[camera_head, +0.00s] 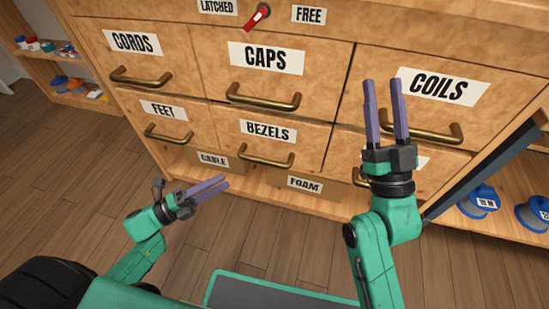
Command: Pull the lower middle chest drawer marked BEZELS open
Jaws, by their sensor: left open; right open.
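The BEZELS drawer (300,132) is the lower middle drawer of the wooden chest. Its front looks flush with its neighbours, and its curved brass handle (266,160) hangs below the white label. My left gripper (225,182) is open and empty, low in front of the chest, below and left of the BEZELS handle and apart from it. My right gripper (385,84) is open and empty, raised in front of the COILS drawer (440,88). It hides part of the lower right drawer and its label.
A red lever (258,17) sits between the LATCHED and FREE labels, pointing down-left. CORDS (136,42), CAPS (265,58) and FEET (164,110) drawers surround BEZELS. CABLE and FOAM (305,184) labels sit beneath. Blue spools (478,201) stand on a right shelf. Wooden floor shows in front.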

